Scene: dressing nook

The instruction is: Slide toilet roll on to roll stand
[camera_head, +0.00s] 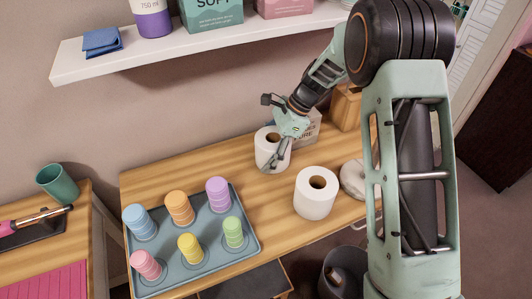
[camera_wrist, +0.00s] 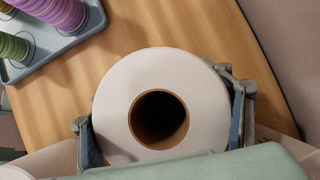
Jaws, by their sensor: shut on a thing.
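A white toilet roll (camera_head: 267,157) stands upright near the back of the wooden table, and my gripper (camera_head: 279,149) is shut on it from above. In the wrist view the held roll (camera_wrist: 112,110) sits between the two fingers, with its dark core facing the camera. I cannot tell whether its base touches the table. A second white roll (camera_head: 314,202) stands upright to the front right, and part of it shows in the wrist view (camera_wrist: 50,160). I cannot make out a roll stand in either view.
A grey-blue tray (camera_head: 247,245) with several coloured ribbed cylinders lies to the left. A pale ring-shaped thing (camera_head: 352,181) is right of the second roll. A white box (camera_head: 308,127) and wooden box (camera_head: 346,106) stand behind. A shelf (camera_head: 200,49) hangs above. Bare wood (camera_head: 165,178) shows behind the tray.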

